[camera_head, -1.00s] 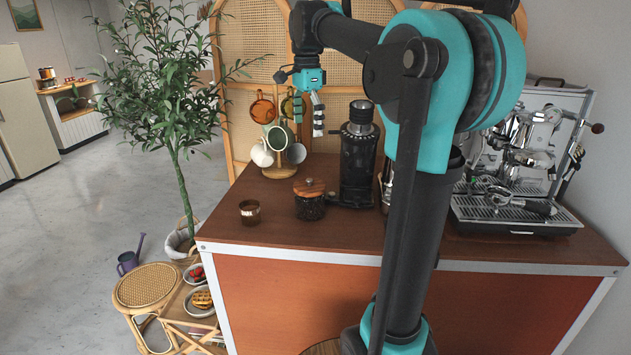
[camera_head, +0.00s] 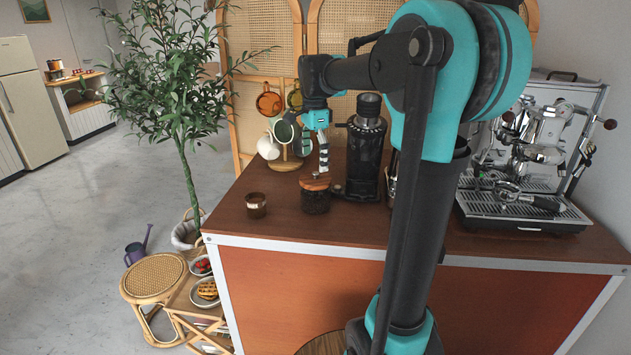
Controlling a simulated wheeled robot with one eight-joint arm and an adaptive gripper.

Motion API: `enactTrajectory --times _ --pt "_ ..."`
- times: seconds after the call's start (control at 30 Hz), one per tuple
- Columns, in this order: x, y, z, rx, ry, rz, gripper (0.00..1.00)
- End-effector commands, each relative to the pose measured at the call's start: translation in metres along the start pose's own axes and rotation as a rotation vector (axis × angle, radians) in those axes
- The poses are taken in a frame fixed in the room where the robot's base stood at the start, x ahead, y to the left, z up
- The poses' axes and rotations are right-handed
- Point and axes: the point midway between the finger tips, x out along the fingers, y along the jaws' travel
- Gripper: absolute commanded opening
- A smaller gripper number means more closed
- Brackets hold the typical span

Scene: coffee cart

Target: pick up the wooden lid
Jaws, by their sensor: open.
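The wooden lid (camera_head: 315,182) sits on top of a dark glass jar (camera_head: 316,202) on the brown counter, left of the black grinder. My gripper (camera_head: 323,168) points down just above the lid, with its fingertips close to the lid's top. From this angle I cannot tell whether they touch it. The fingers are open and hold nothing that I can see.
The black coffee grinder (camera_head: 367,150) stands close on the right of the jar. A small brown cup (camera_head: 256,205) stands to the left. Behind is a mug rack with mugs (camera_head: 268,147). The espresso machine (camera_head: 530,160) is at the right. The counter front (camera_head: 300,232) is clear.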

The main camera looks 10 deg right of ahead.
Motion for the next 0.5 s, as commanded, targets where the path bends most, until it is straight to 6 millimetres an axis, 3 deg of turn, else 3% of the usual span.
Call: enactTrajectory --times 0.23,0.5 --pt "0.035 0.001 -0.003 0.000 0.000 0.000 1.00" --pt "0.046 0.001 -0.003 0.000 0.000 0.000 1.00"
